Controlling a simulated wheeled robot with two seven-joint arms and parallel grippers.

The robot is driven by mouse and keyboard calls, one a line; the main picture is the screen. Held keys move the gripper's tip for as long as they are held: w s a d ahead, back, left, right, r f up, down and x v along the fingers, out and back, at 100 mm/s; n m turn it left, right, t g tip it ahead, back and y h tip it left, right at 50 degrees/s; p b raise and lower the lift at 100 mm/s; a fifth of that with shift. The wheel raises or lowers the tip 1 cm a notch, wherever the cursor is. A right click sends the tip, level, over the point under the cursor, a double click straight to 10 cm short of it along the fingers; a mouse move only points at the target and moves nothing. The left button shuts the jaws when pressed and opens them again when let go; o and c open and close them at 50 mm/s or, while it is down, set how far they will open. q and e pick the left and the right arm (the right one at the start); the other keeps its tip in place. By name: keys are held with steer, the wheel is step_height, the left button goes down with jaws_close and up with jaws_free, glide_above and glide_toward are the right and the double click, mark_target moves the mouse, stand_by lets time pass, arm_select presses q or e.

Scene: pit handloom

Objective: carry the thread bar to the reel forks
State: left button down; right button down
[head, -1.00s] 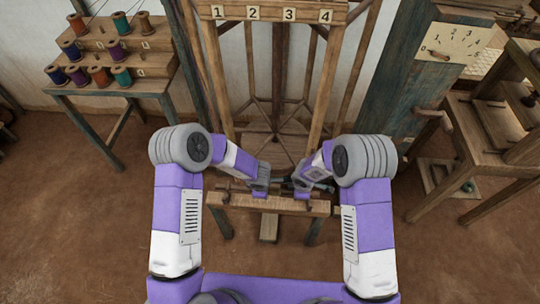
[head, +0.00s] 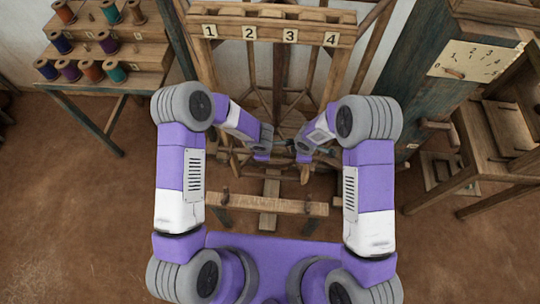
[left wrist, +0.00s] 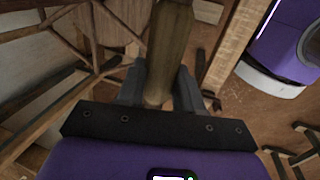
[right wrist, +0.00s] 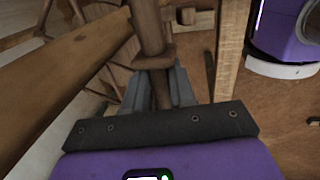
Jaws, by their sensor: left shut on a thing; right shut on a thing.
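The thread bar shows in the left wrist view as a round brown wooden bar (left wrist: 169,48) running between the fingers. In the right wrist view the bar (right wrist: 149,35) has a raised collar, and the fingers close around it below the collar. My left gripper (head: 266,149) and right gripper (head: 302,152) are both shut on the bar, side by side, in front of the tall wooden frame. My arms and hands hide most of the bar in the head view. I cannot clearly make out the reel forks.
A low wooden stand (head: 268,207) with two upright pegs is nearer me, its top clear. The tall frame has a slotted, numbered top rail (head: 270,30). A spool rack (head: 100,75) stands left. A blue-green post with a dial (head: 468,58) and a wooden bench stand right.

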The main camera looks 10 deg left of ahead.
arm_select(q)
steer(key=shift+s, duration=0.2)
arm_select(e)
steer(key=shift+s, duration=0.2)
arm_select(q)
steer(key=shift+f, duration=0.15)
arm_select(e)
steer(key=shift+f, duration=0.15)
